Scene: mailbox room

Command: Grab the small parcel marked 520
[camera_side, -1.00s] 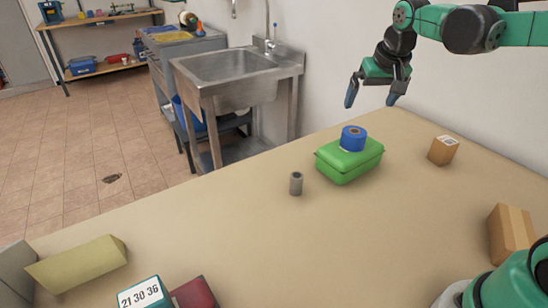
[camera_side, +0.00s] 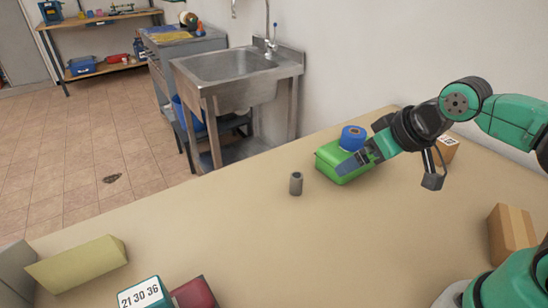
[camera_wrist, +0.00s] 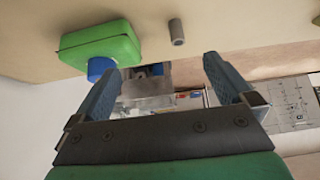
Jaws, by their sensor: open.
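A small brown box (camera_side: 447,152) with a white label stands near the table's back right edge in the side view. Its label is too small to read, and my wrist partly hides it. No mark 520 is legible on any box. My gripper (camera_side: 352,165) is open and empty, pointing left in front of the green case (camera_side: 330,163) in the side view. In the wrist view, my gripper (camera_wrist: 160,68) has its two blue fingers wide apart with nothing between them. The small box is not in the wrist view.
A larger brown box (camera_side: 512,236) is at right. A box marked 21 30 36 (camera_side: 143,294), a red box (camera_side: 193,295) and a yellowish box (camera_side: 78,263) are at front left.

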